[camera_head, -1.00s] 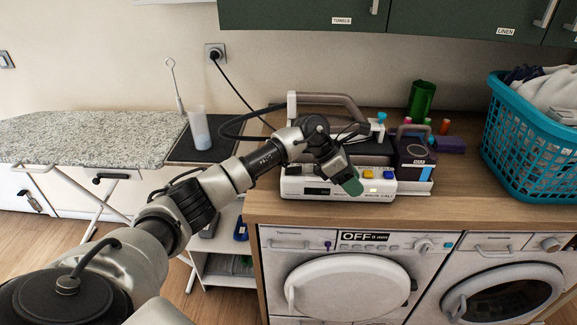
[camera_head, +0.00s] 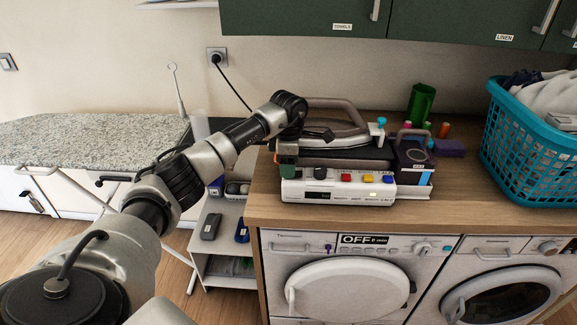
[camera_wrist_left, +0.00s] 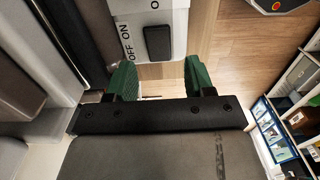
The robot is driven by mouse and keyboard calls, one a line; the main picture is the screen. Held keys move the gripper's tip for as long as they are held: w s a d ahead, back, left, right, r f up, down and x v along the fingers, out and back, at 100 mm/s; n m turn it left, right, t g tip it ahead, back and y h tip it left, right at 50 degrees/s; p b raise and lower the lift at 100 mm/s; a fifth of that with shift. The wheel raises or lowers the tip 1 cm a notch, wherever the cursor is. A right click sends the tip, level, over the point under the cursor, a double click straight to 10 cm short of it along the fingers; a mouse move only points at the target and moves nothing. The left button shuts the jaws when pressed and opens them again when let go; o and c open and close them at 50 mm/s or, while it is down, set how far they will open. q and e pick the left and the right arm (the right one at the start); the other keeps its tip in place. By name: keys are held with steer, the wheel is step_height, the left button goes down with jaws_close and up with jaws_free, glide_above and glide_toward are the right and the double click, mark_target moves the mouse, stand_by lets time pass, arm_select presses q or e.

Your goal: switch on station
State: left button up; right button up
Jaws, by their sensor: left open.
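The ironing station (camera_head: 340,188) is a white base on the wooden counter, with the iron (camera_head: 340,118) on top. My right gripper is not in view.
A dark box (camera_head: 413,158) stands right of the station, with a green cup (camera_head: 420,103) behind. A blue laundry basket (camera_head: 530,150) is at the right. The ironing board (camera_head: 80,135) is at the left. The counter's front strip is clear.

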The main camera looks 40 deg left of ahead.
mark_target(308, 177)
arm_select(q)
steer(key=shift+f, duration=1)
steer(key=c, duration=0.9)
steer(key=shift+w+d+r+g+y, duration=0.15)
steer(key=shift+d+g+y, duration=0.25)
steer(key=shift+y, duration=0.5)
steer(key=shift+w+r+g+y, duration=0.1)
steer(key=shift+g+y, duration=0.7)
steer(key=shift+y, duration=0.3)
steer(key=o, duration=0.9)
steer(key=b+v, duration=0.2)
steer(key=v, duration=0.9)
steer(key=shift+b, duration=0.35)
